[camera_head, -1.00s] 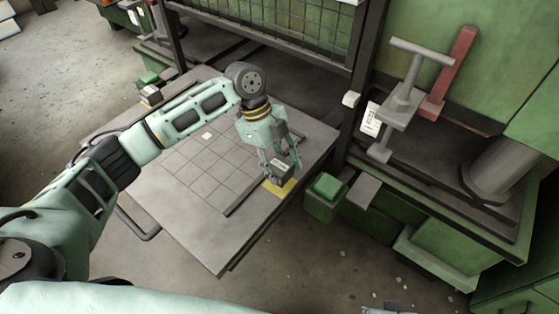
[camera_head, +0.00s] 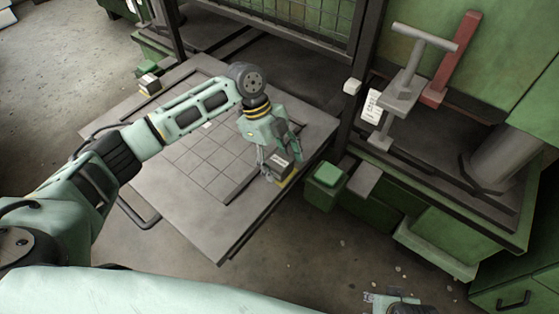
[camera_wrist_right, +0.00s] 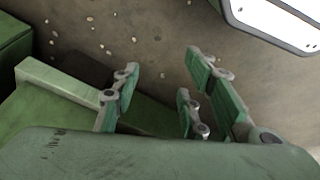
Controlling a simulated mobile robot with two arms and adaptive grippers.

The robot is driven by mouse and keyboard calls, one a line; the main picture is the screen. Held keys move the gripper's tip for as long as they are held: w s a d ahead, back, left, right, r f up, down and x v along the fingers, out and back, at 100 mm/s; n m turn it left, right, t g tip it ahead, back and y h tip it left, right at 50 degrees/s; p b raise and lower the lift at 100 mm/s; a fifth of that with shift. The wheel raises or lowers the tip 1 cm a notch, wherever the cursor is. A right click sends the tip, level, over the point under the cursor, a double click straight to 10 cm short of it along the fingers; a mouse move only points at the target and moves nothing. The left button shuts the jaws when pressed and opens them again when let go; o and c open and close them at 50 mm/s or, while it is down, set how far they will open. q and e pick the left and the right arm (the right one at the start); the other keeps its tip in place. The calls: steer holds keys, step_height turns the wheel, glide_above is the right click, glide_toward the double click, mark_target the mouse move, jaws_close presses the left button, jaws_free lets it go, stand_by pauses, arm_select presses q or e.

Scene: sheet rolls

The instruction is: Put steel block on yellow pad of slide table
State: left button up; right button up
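The steel block (camera_head: 279,163), small and dark grey with a light label, is at the right corner of the grey slide table (camera_head: 215,240). It covers most of the yellow pad (camera_head: 288,179), of which only a strip shows below the block. My left gripper (camera_head: 280,161) is over the block with its fingers spread on either side, apparently clear of it. My right gripper shows at the bottom edge of the head view (camera_head: 395,304); in the right wrist view (camera_wrist_right: 160,100) its fingers are apart and empty.
Another small block (camera_head: 149,83) sits at the table's far left corner. A green box (camera_head: 326,180) stands just right of the table. A green machine with a T-handle (camera_head: 408,75) and a red lever (camera_head: 452,60) fills the right side. A dark post (camera_head: 362,75) rises behind the table.

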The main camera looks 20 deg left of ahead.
arm_select(q)
steer(key=shift+r, duration=0.2)
steer(key=p+v, duration=0.1)
steer(key=v, duration=1)
steer(key=shift+a+r+p, duration=0.2)
steer(key=shift+r+p, duration=0.15)
steer(key=shift+p, duration=0.05)
arm_select(e)
step_height(320, 180, down, 6)
steer(key=s, duration=0.2)
arm_select(q)
steer(key=shift+f, duration=0.1)
arm_select(e)
steer(key=shift+d+f, duration=0.1)
